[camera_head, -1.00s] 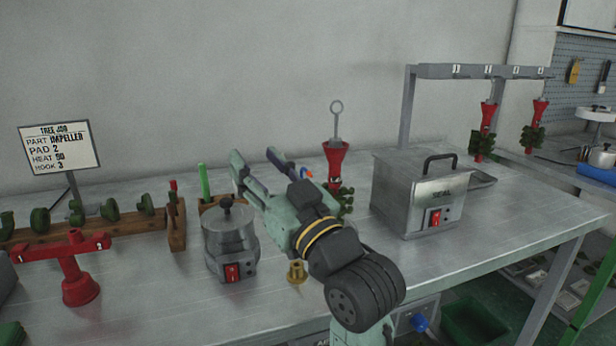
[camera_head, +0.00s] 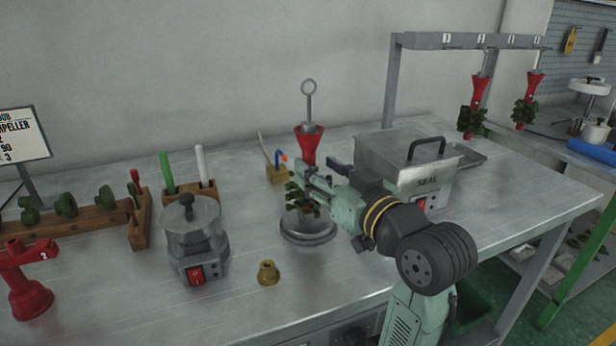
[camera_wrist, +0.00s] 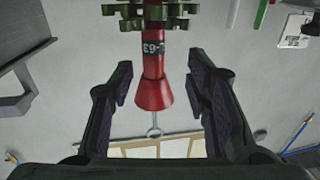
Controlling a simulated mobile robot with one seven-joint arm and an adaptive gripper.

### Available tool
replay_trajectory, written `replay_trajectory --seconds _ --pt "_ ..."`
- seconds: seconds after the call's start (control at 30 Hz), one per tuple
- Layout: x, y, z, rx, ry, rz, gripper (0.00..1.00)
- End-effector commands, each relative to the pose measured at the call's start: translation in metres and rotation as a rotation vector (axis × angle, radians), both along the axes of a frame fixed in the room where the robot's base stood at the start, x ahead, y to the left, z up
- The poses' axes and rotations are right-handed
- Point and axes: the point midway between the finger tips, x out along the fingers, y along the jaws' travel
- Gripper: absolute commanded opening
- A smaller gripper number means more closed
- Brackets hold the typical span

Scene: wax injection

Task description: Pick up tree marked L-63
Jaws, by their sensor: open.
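The tree marked L-63 stands upright on a round grey base (camera_head: 308,232). It has a red cone (camera_head: 308,146), a metal rod with a ring (camera_head: 309,88) on top, and green impeller parts (camera_head: 296,199) lower down. In the wrist view the tree (camera_wrist: 153,92) appears upside down, its black label reading L-63. My gripper (camera_head: 312,178) is open, level with the stem below the cone. In the wrist view my gripper (camera_wrist: 158,82) has one finger on each side of the red stem, with gaps. Its fingers partly hide the stem in the head view.
A steel SEAL pot (camera_head: 400,170) stands close behind my gripper on the right. A rack (camera_head: 470,40) holds two other trees at the far right. A small pot (camera_head: 195,238), brass piece (camera_head: 268,272) and red stand (camera_head: 25,285) are on the left.

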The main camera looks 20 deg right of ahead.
Motion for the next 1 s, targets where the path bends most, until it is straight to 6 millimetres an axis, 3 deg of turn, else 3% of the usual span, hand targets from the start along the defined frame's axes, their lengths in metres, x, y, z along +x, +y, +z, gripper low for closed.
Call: replay_trajectory --seconds 0.43,0.7,1.0 --pt "0.052 0.003 -0.001 0.001 0.000 0.001 0.44" --pt "0.054 0.003 -0.003 0.000 0.000 -0.001 0.43" --pt "0.054 0.003 -0.002 0.000 -0.001 -0.001 0.23"
